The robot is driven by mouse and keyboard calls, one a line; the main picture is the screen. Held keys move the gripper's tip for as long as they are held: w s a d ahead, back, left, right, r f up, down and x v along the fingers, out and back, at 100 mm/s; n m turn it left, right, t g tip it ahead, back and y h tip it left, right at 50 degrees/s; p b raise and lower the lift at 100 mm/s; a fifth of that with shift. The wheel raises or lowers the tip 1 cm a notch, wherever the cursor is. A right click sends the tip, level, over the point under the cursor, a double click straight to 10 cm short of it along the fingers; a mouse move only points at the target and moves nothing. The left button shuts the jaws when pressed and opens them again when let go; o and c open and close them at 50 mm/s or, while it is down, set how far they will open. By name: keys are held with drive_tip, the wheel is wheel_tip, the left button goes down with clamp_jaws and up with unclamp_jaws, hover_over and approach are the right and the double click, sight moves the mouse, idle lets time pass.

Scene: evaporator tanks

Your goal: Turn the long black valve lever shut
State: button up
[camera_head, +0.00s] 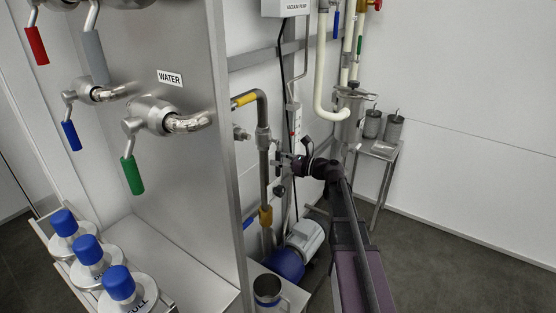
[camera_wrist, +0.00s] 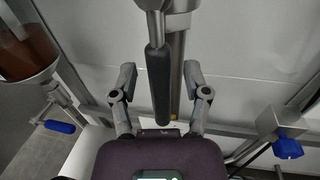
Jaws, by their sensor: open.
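The long black valve lever (camera_wrist: 159,85) shows in the wrist view. It hangs from a metal stem and valve fitting (camera_wrist: 165,8) at the top and points down the picture toward my palm. My gripper (camera_wrist: 159,74) is open, with one finger on each side of the lever and a visible gap on both sides. In the head view my gripper (camera_head: 287,164) is beside the vertical pipe (camera_head: 264,140), at the end of my dark arm. I cannot clearly pick out the lever there among the dark parts around the gripper.
A steel panel (camera_head: 170,200) with colored valve handles stands left in the head view. A blue-ended motor (camera_head: 302,240) sits below my gripper. A small stand (camera_head: 377,152) with metal containers is behind. A blue handle (camera_wrist: 60,127) and blue knob (camera_wrist: 288,148) flank the wrist view.

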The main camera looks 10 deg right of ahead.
drive_tip(key=shift+a, duration=0.1)
clamp_jaws()
drive_tip(key=shift+w+a, duration=0.1)
drive_tip(key=shift+a, duration=0.05)
idle(0.3)
